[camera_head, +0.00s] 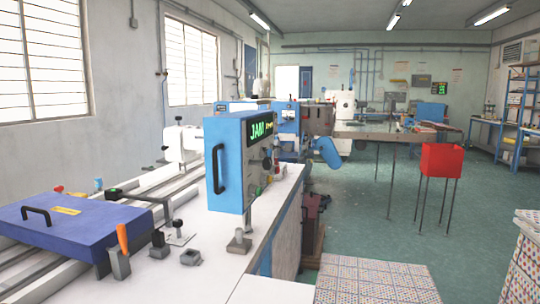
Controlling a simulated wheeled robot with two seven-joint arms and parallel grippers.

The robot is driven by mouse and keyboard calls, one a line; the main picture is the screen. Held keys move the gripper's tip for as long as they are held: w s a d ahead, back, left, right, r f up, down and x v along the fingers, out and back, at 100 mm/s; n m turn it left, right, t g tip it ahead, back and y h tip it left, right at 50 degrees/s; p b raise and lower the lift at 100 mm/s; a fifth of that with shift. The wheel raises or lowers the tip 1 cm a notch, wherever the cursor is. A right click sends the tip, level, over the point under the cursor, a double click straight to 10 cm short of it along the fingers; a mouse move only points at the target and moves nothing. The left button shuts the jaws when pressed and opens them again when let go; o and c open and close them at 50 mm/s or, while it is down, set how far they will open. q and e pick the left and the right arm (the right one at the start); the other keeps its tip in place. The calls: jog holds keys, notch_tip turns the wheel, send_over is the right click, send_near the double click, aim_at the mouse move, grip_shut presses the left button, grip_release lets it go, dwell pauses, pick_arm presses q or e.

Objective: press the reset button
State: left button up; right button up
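A blue control box (229,165) stands on a post at the edge of the white bench, its panel turned to the right. Its lit display (262,129) reads "JAM" in green, with smaller yellow text beside it. Below the display are dark round knobs and several small coloured buttons (258,190), seen at a steep angle. I cannot tell which of them is the reset button. A black handle (218,168) is on the box's left side. Neither of my grippers is in view.
A blue-purple cover (70,228) with a black handle and an orange-handled tool (122,240) are on the white bench (215,275) at left. A red bin (441,160) stands on thin legs at right. Green floor (375,225) is open right of the bench, beyond a patterned surface (375,282).

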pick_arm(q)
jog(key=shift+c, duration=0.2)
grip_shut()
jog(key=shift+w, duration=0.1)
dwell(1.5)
